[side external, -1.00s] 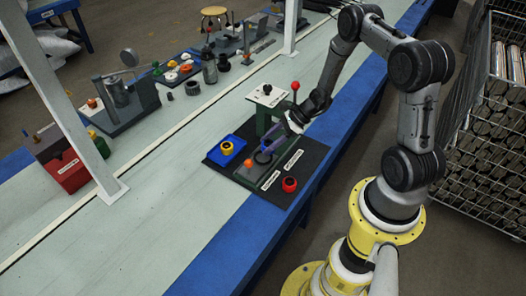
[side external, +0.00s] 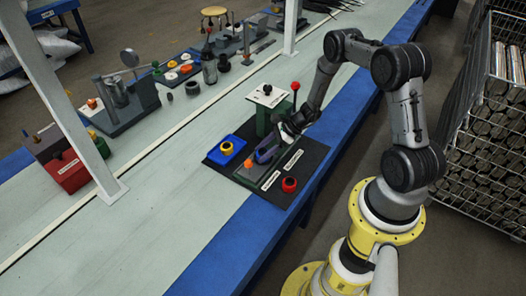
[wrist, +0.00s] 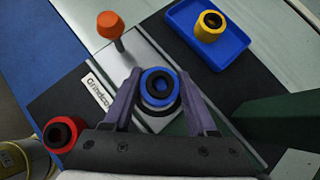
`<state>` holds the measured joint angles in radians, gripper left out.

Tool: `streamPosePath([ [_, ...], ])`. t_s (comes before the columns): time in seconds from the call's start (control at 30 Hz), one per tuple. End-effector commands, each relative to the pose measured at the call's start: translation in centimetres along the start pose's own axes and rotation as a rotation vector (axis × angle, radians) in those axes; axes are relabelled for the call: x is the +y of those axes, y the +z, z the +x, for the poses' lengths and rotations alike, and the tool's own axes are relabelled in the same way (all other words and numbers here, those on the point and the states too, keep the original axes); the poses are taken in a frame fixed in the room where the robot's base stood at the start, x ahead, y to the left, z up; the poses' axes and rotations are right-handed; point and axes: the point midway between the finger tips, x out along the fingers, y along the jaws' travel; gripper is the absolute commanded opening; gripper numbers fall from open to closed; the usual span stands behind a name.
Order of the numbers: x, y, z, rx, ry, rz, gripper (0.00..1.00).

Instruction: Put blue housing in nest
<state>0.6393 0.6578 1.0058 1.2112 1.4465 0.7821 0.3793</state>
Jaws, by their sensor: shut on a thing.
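The blue housing (wrist: 159,82), a blue ring with a dark centre, sits between the two purple fingers of my gripper (wrist: 160,76) in the wrist view. My gripper is shut on it. In the side view my gripper (side external: 267,154) is low over the grey fixture plate, and the housing is hard to make out there. A pale round rim, apparently the nest (wrist: 154,107), shows just below the housing in the wrist view. The housing covers most of it, so I cannot tell whether the housing is seated or just above it.
An orange knob (wrist: 110,24) stands on the fixture plate. A blue tray (side external: 226,149) holds a yellow part (side external: 227,148). A red part (side external: 289,184) sits on the black mat (side external: 275,198). A green press (side external: 268,119) with a red-topped lever (side external: 295,87) stands behind.

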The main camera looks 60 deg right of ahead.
Motion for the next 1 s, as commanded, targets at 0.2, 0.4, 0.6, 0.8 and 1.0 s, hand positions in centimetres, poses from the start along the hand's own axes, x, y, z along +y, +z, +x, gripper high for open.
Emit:
streamPosePath([
  [0.2,0.0,-0.1,0.2,0.000,0.000,0.000,0.79],
  [0.4,0.0,-0.1,0.1,0.000,0.000,0.000,0.88],
  [0.6,0.0,0.1,-0.1,0.000,0.000,0.000,0.88],
  [0.8,-0.2,0.1,-2.8,-0.002,-0.005,0.000,0.88],
  [1.0,-0.1,0.1,-7.0,-0.001,-0.005,0.001,0.88],
])
